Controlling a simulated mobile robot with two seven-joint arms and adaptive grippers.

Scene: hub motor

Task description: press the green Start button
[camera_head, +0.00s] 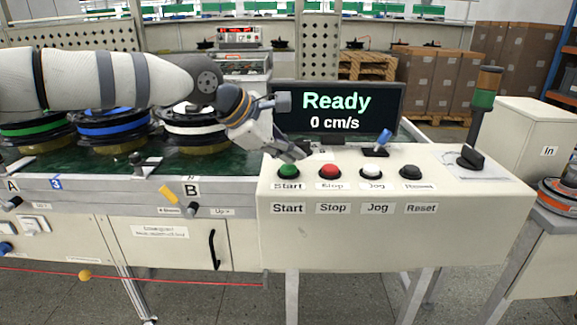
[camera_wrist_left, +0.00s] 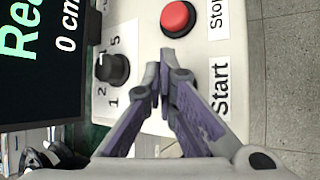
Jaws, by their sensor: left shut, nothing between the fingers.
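The green Start button (camera_head: 288,170) is at the left end of the button row on the white control panel (camera_head: 400,235). Its label lies just in front of it. My left gripper (camera_head: 294,156) is shut and empty. Its fingertips point down just behind and above the green button; I cannot tell whether they touch it. In the left wrist view the closed fingertips (camera_wrist_left: 164,88) are beside the Start label (camera_wrist_left: 220,86), and they hide the green button. My right gripper is not in view.
The red Stop button (camera_head: 330,171), white Jog button (camera_head: 372,172) and dark Reset button (camera_head: 410,172) stand to the right. A blue-tipped lever (camera_head: 383,137) and a black rotary knob (camera_wrist_left: 112,68) rise from the panel. The display (camera_head: 337,108) behind reads "Ready, 0 cm/s".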

